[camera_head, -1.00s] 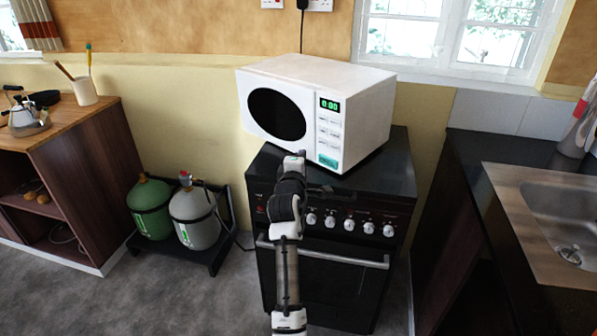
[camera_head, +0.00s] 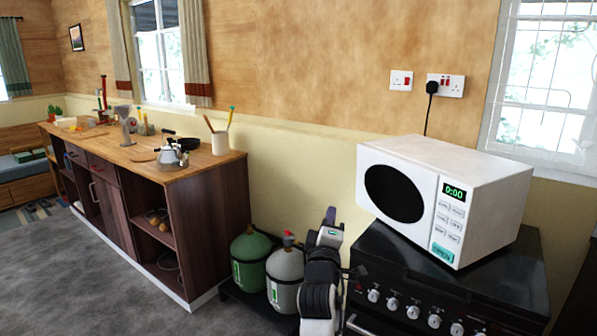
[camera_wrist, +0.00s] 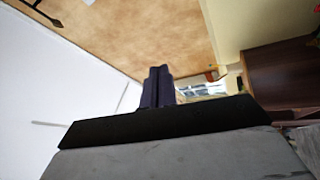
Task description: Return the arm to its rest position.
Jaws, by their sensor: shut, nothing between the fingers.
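My arm rises from the bottom edge of the head view, in front of the gas cylinders and left of the stove. My gripper (camera_head: 330,216) is at its upper end, small and partly hidden by the wrist. In the wrist view its two dark fingers (camera_wrist: 158,86) are together with nothing between them. The gripper is to the left of the white microwave (camera_head: 480,200), apart from it in the picture. The microwave door is closed and its display reads 0:00.
The microwave stands on a black stove (camera_head: 400,268). A green cylinder (camera_head: 251,262) and a grey cylinder (camera_head: 284,268) stand on a low rack behind my arm. A wooden cabinet (camera_head: 215,225) with a kettle (camera_head: 172,154) is at left. Open grey floor (camera_head: 90,270) lies before it.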

